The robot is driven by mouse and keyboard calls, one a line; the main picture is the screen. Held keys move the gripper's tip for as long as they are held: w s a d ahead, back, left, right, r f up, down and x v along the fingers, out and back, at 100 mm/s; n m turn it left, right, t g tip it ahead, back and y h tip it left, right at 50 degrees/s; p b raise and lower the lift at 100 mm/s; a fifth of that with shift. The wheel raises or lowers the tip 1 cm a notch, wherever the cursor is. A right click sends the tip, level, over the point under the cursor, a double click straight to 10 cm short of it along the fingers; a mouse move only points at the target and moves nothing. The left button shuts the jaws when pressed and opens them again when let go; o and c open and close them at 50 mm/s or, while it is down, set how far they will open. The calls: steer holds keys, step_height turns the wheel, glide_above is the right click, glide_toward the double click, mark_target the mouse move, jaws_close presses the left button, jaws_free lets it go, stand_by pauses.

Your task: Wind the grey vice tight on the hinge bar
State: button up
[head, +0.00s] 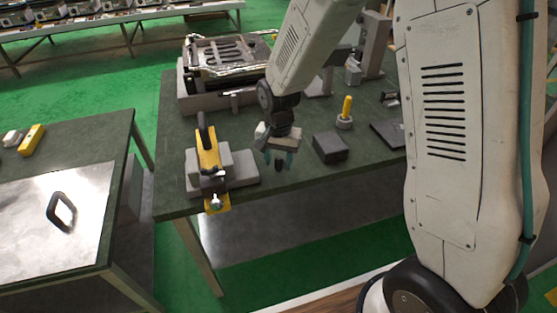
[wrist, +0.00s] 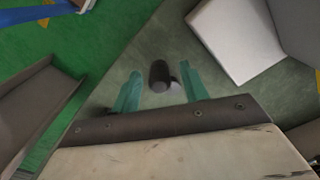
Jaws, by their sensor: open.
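My gripper (head: 279,159) is open, with teal fingers pointing down above the front part of the green table. In the wrist view, its two fingers (wrist: 159,92) stand apart on either side of a short dark cylinder (wrist: 159,75), with gaps at both sides. I cannot tell what the cylinder belongs to. A grey block with a yellow clamp-like part (head: 209,160) and a dark upright handle stands left of my gripper, at the table's front edge. I cannot tell for sure which grey part is the vice, nor pick out the hinge bar.
A dark block (head: 330,147) lies just right of my gripper. Behind it stands a yellow-handled peg in a grey ring (head: 345,112). A metal fixture (head: 225,62) fills the back left of the table. A second table (head: 60,190) is at left across a gap.

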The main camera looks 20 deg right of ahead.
mark_target(279, 157)
step_height(279, 157, up, 7)
steer(key=shift+r, duration=0.2)
stand_by(0.5)
steer(key=shift+n, duration=0.3)
steer(key=s+d+r+n, duration=0.2)
steer(key=s+r, duration=0.3)
steer(key=s, duration=0.4)
steer(key=s+d+r+n+t, duration=0.1)
steer(key=s+d+r, duration=0.3)
steer(key=s, duration=0.5)
steer(key=s+d+r+n, duration=0.3)
steer(key=s+r, duration=0.4)
steer(key=s, duration=0.2)
steer(key=shift+r, duration=0.3)
